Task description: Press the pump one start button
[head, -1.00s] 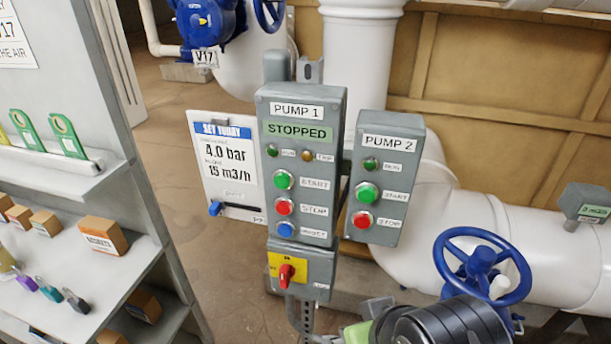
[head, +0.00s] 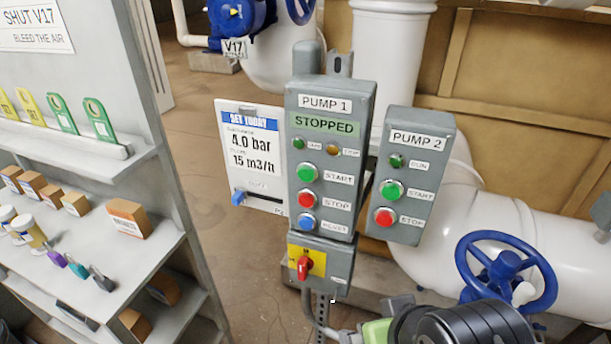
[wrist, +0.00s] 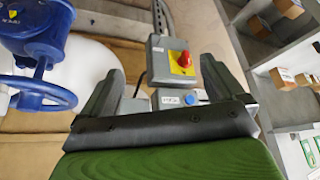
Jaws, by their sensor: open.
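The grey PUMP 1 box (head: 330,170) hangs on a post near the middle of the head view, its display reading STOPPED (head: 325,125). Its green START button (head: 306,173) is above a red STOP button (head: 306,199) and a blue RESET button (head: 307,223). My gripper (wrist: 158,82) shows in the wrist view with its dark fingers apart and nothing between them touching. Between and beyond the fingers are the blue button (wrist: 190,98) and the lower box with its red knob (wrist: 183,60). The green START button is hidden there behind my gripper.
The PUMP 2 box (head: 412,180), with its own START and STOP buttons, stands close on the right. A set-today card (head: 252,155) hangs on the left. A blue handwheel (head: 505,268) and white pipes are at right; a loaded shelf (head: 90,255) is at left.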

